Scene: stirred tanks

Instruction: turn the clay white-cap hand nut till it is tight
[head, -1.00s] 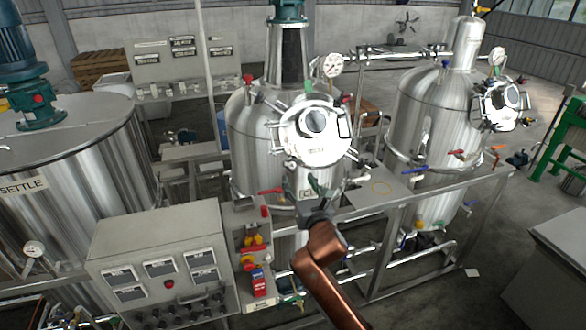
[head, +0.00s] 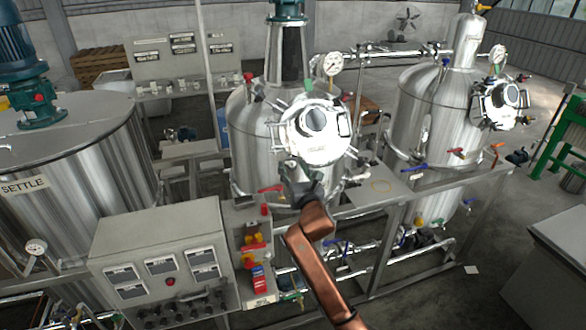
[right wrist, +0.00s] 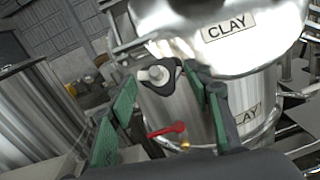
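The hand nut (right wrist: 158,75) is a dark lobed knob with a pale cap, in the right wrist view below the rim of the bright round lid (right wrist: 225,35) labelled CLAY. My right gripper (right wrist: 161,80) is open, its green-padded fingers one on each side of the nut in the picture. No contact with the nut shows. In the head view my right gripper (head: 302,178) is just below the round lid (head: 316,122) on the front of the middle tank (head: 245,130), and the nut cannot be made out there. My left gripper is not in view.
A red-handled valve (right wrist: 167,130) is below the nut. A control box (head: 160,240) stands at the left front, beside the SETTLE tank (head: 90,180). A second steel tank (head: 425,115) stands at the right. A metal frame (head: 440,190) runs in front of the tanks.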

